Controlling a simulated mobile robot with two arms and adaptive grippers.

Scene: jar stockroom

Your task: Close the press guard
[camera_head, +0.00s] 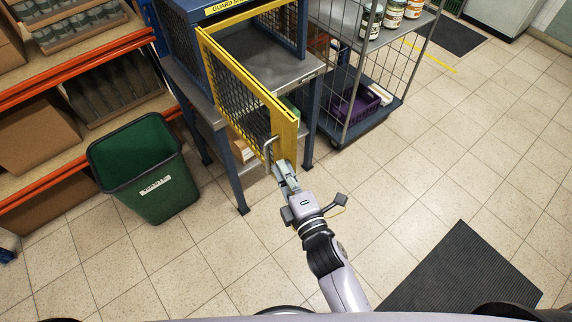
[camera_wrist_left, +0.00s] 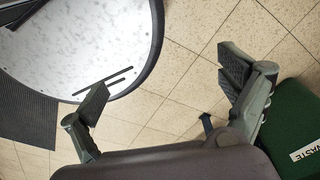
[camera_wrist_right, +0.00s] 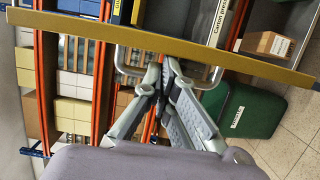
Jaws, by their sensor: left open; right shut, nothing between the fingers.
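The press guard (camera_head: 243,86) is a yellow-framed mesh door standing swung out from the blue press housing (camera_head: 182,40). Its grey bar handle (camera_head: 268,150) is near the free end. My right gripper (camera_head: 281,170) is at that end, its fingers shut with nothing between them. In the right wrist view the shut fingertips (camera_wrist_right: 164,70) overlap the handle loop (camera_wrist_right: 121,68), close to the yellow frame (camera_wrist_right: 190,50); I cannot tell whether they touch. My left gripper (camera_wrist_left: 166,82) is open and empty above the floor, seen only in the left wrist view.
A green waste bin (camera_head: 150,185) stands left of the press table. Orange-edged shelves (camera_head: 75,65) with boxes and jars line the left. A wire cart (camera_head: 350,130) with jars and a purple crate (camera_head: 352,104) stands right of the press. The tiled floor to the right is clear around a dark mat (camera_head: 462,275).

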